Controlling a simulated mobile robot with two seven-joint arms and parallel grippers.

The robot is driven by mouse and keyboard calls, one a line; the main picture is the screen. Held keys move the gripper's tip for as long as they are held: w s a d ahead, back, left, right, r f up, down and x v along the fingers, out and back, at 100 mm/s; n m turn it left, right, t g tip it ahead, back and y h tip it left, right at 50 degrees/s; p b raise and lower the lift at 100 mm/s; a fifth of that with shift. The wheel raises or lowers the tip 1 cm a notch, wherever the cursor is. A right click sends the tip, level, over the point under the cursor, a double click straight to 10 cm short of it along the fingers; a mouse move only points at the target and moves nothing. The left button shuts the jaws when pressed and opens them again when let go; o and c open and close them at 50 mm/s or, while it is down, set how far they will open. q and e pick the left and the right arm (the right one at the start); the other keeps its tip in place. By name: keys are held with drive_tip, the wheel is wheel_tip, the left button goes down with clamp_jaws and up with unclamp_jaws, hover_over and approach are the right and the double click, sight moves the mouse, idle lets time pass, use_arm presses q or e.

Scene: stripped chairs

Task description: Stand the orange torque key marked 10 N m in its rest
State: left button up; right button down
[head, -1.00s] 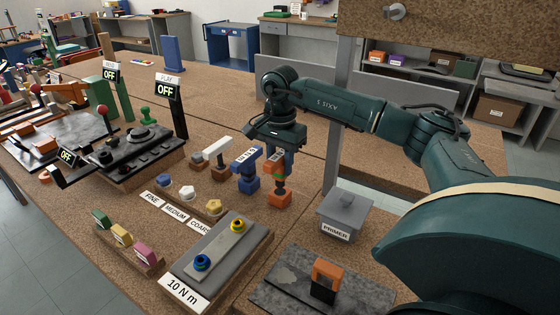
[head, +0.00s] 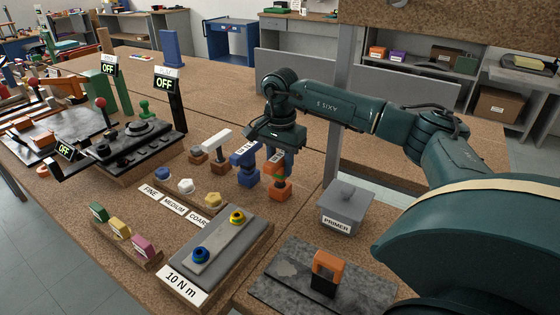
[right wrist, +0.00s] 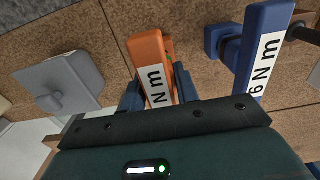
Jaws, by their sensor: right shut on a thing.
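The orange torque key (head: 276,155) is in my right gripper (head: 280,160), whose fingers are shut around its grip. It hangs roughly upright over its orange rest (head: 275,191), with its lower end at the top of the rest. I cannot tell whether it is seated. In the right wrist view the key (right wrist: 149,62) lies between the two fingers (right wrist: 156,92); its label shows "N m", with the number hidden. The orange rest is mostly hidden behind it there. My left gripper is not in view.
A blue key (head: 243,155), marked 6 N m in the right wrist view (right wrist: 262,60), stands close to the left in its blue rest (head: 247,180). A grey primer box (head: 345,207) is to the right. A plate marked 10 N m (head: 222,243) lies in front.

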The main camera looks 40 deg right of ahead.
drive_tip(key=shift+f+b, duration=0.35)
drive_tip(key=shift+f, duration=0.35)
drive_tip(key=c, duration=1)
unclamp_jaws()
drive_tip(key=shift+o, duration=0.2)
wheel_tip(320, 180, up, 13)
drive_tip(key=shift+r, duration=0.15)
